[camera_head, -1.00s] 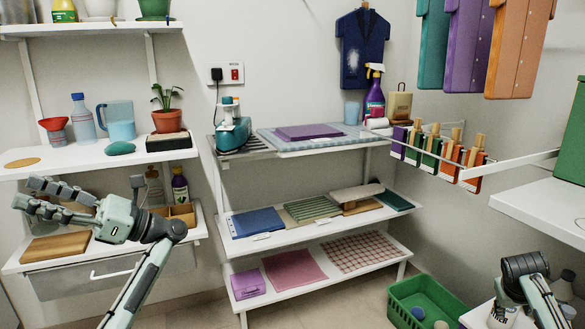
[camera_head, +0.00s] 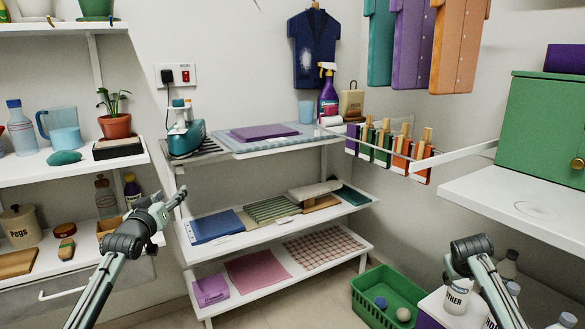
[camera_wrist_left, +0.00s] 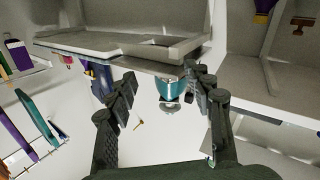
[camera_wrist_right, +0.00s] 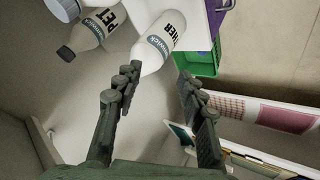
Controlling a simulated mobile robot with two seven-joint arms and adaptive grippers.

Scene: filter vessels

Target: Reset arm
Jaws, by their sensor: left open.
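My left gripper (camera_head: 173,194) is open and empty, raised in front of the gap between the left shelves and the middle shelf unit. Its two dark fingers stand wide apart in the left wrist view (camera_wrist_left: 160,88), with the teal iron (camera_wrist_left: 171,90) beyond them, not touched. My right gripper (camera_wrist_right: 157,80) is open in the right wrist view. A white bottle (camera_wrist_right: 158,42) with a dark-lettered label is beyond its fingertips, not gripped. In the head view my right arm (camera_head: 478,262) is at the lower right, and its fingers cannot be made out.
The middle shelf unit (camera_head: 270,222) holds folded cloths and the iron (camera_head: 184,135). A green basket (camera_head: 368,308) with balls stands on the floor at lower right, beside bottles (camera_head: 456,297). A peg rail (camera_head: 455,157) and white counter (camera_head: 520,205) are at right.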

